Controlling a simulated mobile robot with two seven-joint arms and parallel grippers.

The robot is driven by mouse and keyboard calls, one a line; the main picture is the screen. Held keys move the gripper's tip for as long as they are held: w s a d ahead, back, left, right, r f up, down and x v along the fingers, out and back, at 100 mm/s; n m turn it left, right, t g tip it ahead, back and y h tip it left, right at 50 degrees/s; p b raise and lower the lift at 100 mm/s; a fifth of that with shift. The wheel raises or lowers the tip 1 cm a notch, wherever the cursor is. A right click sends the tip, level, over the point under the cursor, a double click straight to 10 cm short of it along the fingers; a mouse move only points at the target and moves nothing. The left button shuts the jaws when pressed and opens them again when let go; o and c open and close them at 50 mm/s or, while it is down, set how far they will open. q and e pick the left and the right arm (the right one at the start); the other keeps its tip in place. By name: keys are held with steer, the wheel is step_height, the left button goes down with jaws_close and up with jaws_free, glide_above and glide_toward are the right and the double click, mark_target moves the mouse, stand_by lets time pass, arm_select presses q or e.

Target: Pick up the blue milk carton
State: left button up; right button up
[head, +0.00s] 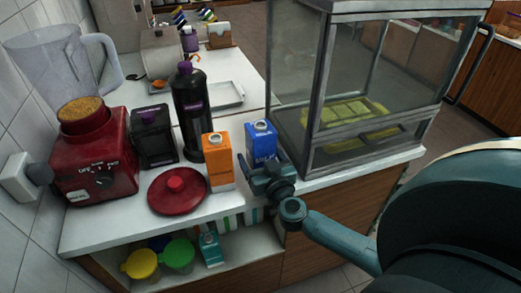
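The blue milk carton (262,137) stands upright on the white counter, between the orange carton and the glass display case. My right gripper (262,161) is at the lower front part of the blue carton, with one finger towards its left side and the other towards its right side. The gripper hides the carton's lower part, so I cannot tell whether the fingers touch it or are closed on it. My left gripper is not in view.
An orange carton (217,162) stands close at the left. A dark bottle (190,112), a red lid (176,190) and a red blender base (92,168) are farther left. The glass case (365,75) stands close at the right. A lower shelf (228,273) holds tubs and cartons.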

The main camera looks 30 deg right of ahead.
steer(key=c, duration=1.1)
steer(key=shift+c, duration=0.3)
steer(key=shift+r, duration=0.1)
